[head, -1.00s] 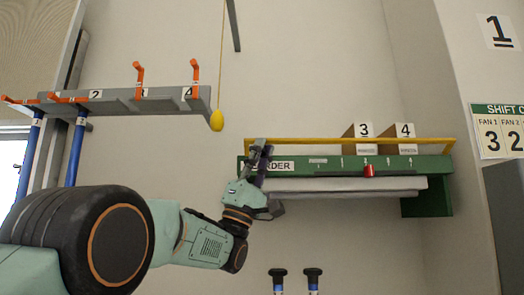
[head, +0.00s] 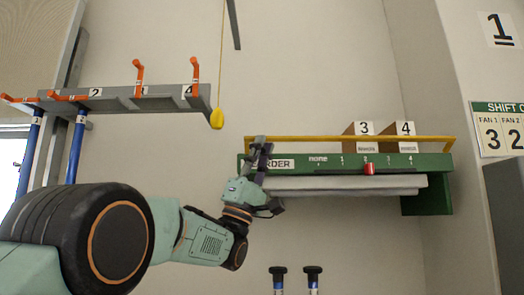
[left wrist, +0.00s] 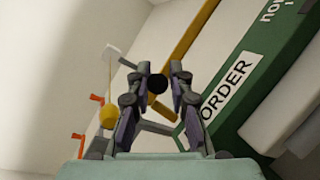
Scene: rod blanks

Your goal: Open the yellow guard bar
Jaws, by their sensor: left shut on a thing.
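The yellow guard bar (head: 345,138) runs level along the top front of the green ORDER panel (head: 440,165) in the head view. It also shows in the left wrist view (left wrist: 197,30), slanting behind the fingers. My left gripper (head: 262,145) is at the bar's left end, beside the ORDER label. In the left wrist view my left gripper (left wrist: 160,70) has its fingers on either side of a round black knob (left wrist: 157,84), shut on it. The knob seems to belong to the bar; the fingers partly hide where they join. My right gripper is not in view.
A red slider (head: 369,169) sits near mark 2 on the panel. Boxes 3 (head: 361,129) and 4 (head: 404,129) stand behind the bar. A yellow pull (head: 217,119) hangs on a cord left of my gripper. A grey rack (head: 150,99) with orange hooks is further left.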

